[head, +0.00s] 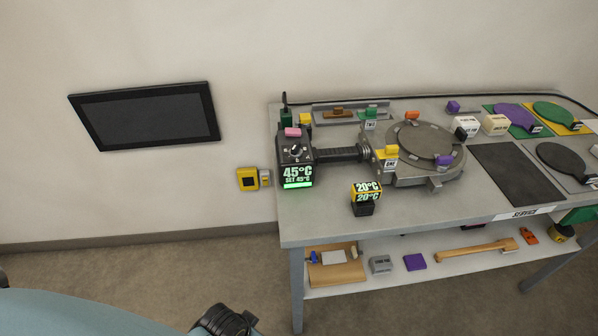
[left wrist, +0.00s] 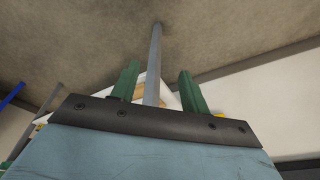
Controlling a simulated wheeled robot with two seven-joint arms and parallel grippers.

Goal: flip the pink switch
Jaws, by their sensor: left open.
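A small pink switch (head: 293,132) sits on top of the dark heater unit (head: 296,153) at the left end of the cart. The unit's display below it reads 45°C with a green strip. In the head view my left arm shows at the bottom left; its fingertips cannot be made out there. In the left wrist view my left gripper (left wrist: 158,86) has its two green fingers apart with nothing between them in its grasp. A cart leg and part of the lower shelf show beyond the fingers. The pink switch is not in the left wrist view. My right gripper is not in view.
A lower shelf (head: 430,275) carries a hammer (head: 475,250). A yellow box (head: 247,179) and a dark screen (head: 145,117) are on the wall. Floor left of the cart is clear.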

